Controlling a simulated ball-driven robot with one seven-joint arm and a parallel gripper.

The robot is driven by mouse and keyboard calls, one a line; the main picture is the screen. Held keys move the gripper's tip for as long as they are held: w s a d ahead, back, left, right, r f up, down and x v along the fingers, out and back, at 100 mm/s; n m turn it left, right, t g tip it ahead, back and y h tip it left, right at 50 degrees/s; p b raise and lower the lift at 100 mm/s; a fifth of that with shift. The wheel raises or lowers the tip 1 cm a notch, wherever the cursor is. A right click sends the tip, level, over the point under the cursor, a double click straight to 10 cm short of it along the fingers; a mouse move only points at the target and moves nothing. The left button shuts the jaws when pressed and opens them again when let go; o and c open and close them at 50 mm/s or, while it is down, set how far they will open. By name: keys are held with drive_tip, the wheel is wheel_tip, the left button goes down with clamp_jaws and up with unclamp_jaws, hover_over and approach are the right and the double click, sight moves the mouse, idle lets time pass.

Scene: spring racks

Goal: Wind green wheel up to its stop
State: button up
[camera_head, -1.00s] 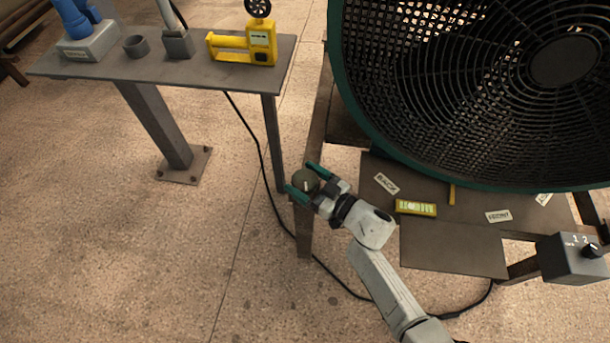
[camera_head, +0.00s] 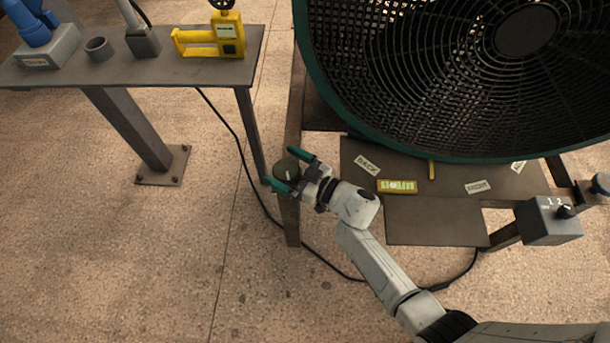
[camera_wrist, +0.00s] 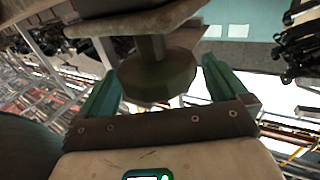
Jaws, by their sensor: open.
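The green wheel (camera_head: 287,169) is a small, dark olive round knob on the post at the fan stand's left side. It has a light mark on its top. In the wrist view the wheel (camera_wrist: 158,82) fills the space between the fingers, with a shaft behind it. My gripper (camera_head: 283,169) has teal fingers, one on each side of the wheel. In the wrist view my gripper (camera_wrist: 156,85) is open, and slim gaps show between the fingers and the wheel's rim. I cannot tell whether either finger touches it.
A large fan (camera_head: 450,70) with a teal rim stands at upper right. A shelf (camera_head: 440,222) and a grey switch box (camera_head: 545,222) are below it. A steel table (camera_head: 160,70) with a yellow tool (camera_head: 228,38) is at upper left. A black cable crosses the floor.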

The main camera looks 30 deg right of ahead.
drive_tip(key=s+r+p, duration=0.3)
drive_tip(key=s+r, duration=0.8)
drive_tip(key=s, duration=0.3)
drive_tip(key=shift+r, duration=0.35)
drive_tip(key=shift+w+d, duration=0.1)
drive_tip(key=s+d+f+m+g+h+p, duration=0.1)
drive_tip(key=d+f+m+g+h, duration=0.2)
drive_tip(key=d+m+g+h, duration=0.7)
drive_tip(key=s+a+f+n+g+y, duration=0.1)
drive_tip(key=s+n+g, duration=0.1)
drive_tip(key=s, duration=0.5)
drive_tip(key=s+a+f+n+g+y+p, duration=0.1)
drive_tip(key=s+n+g, duration=0.1)
drive_tip(key=s, duration=0.5)
drive_tip(key=shift+s+f+g, duration=0.25)
drive_tip(key=shift+s+g, duration=0.05)
drive_tip(key=shift+g, duration=0.3)
